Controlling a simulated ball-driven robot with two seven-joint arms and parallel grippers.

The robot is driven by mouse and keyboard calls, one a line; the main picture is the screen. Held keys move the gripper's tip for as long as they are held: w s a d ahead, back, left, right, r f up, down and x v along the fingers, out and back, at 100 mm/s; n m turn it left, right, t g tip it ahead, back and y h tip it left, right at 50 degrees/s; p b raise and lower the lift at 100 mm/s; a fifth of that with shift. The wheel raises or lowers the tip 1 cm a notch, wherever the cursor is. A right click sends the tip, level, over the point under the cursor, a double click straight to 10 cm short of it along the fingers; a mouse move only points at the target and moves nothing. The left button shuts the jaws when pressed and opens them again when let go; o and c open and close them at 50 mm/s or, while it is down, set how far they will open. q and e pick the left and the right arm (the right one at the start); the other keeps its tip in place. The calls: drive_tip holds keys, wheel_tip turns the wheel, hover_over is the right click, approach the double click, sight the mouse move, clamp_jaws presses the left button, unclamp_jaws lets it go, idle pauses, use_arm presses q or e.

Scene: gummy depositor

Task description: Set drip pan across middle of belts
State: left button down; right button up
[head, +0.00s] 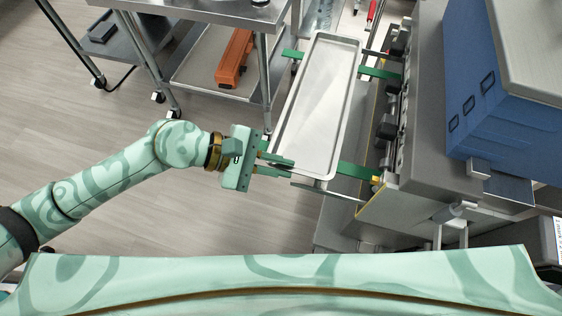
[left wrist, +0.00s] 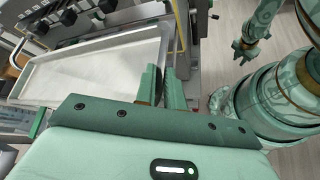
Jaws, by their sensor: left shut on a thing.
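The drip pan (head: 315,110) is a long, shallow, pale metal tray with a raised rim. It lies lengthwise over two green belts, the far one (head: 380,74) and the near one (head: 357,171), whose ends stick out beside it. I cannot tell whether it touches them. My left gripper (head: 288,166) is shut on the pan's rim at its near left corner. The left wrist view shows the pan (left wrist: 95,65) reaching away from the fingers (left wrist: 163,92). My right gripper (left wrist: 245,50) appears small in that view; its jaws are unclear.
The grey machine (head: 430,130) with a blue housing (head: 510,100) stands close on the pan's right. A metal cart (head: 225,12) with an orange tool (head: 235,57) on its lower shelf stands at the back left. The floor (head: 70,130) at left is clear.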

use_arm(q)
drive_tip(key=w+f, duration=0.2)
drive_tip(key=shift+w+f+b, duration=0.2)
drive_tip(key=shift+f+b, duration=0.2)
drive_tip(key=f, duration=0.2)
drive_tip(key=f+b, duration=0.1)
drive_tip(key=shift+w+f, duration=0.3)
drive_tip(key=shift+f, duration=0.1)
drive_tip(key=c, duration=1.5)
unclamp_jaws()
drive_tip(key=v, duration=1.2)
